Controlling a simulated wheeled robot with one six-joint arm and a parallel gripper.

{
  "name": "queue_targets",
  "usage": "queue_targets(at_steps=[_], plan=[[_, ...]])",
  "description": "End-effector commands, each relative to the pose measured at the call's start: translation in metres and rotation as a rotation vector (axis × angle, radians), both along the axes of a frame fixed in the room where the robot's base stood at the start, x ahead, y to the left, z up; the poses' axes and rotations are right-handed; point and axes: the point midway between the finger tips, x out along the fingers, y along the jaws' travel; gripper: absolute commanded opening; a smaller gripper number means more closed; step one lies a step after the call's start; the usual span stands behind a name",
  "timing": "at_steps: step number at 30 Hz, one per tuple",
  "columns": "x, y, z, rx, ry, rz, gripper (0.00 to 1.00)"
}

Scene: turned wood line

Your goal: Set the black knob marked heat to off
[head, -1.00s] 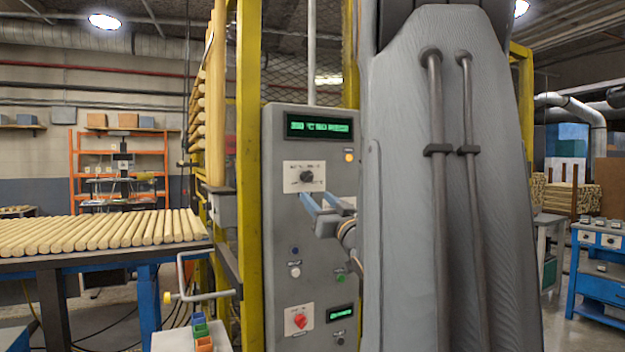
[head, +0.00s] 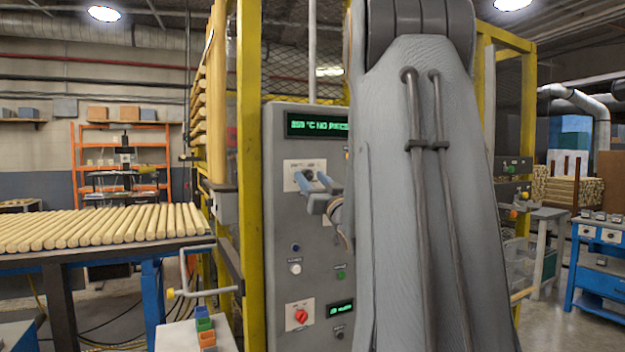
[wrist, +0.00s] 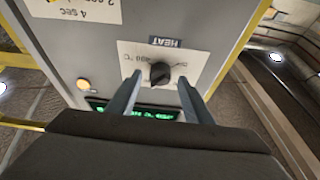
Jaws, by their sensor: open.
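The black knob (wrist: 160,73) sits on a pale plate (wrist: 130,53) with a dark HEAT label (wrist: 178,41) in the wrist view. Its dial shows temperature marks, partly too small to read. My gripper (wrist: 160,84) is open, with one finger on either side of the knob in the picture. No contact shows, and I cannot tell how deep the fingertips reach. In the head view, my gripper (head: 322,190) is in front of the grey panel (head: 277,220), at the knob's plate (head: 293,167), and partly covers it.
A green display (head: 318,125) above the plate reads about 250 °C, its right end hidden by my arm. A red knob (head: 301,316), a white button (head: 295,268) and a green button (head: 341,275) are below. Yellow posts (head: 250,150) flank the panel.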

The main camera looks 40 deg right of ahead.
Motion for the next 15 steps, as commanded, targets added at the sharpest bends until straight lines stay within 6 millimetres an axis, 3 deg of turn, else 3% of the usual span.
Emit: queue_targets(at_steps=[2, 9, 15], plan=[[-0.0001, -0.0001, -0.0003, 0.000, 0.000, 0.000, 0.46], [-0.0003, 0.0000, -0.0002, 0.000, 0.000, 0.000, 0.06], [-0.0003, -0.0002, -0.0005, -0.010, 0.002, 0.000, 0.05]])
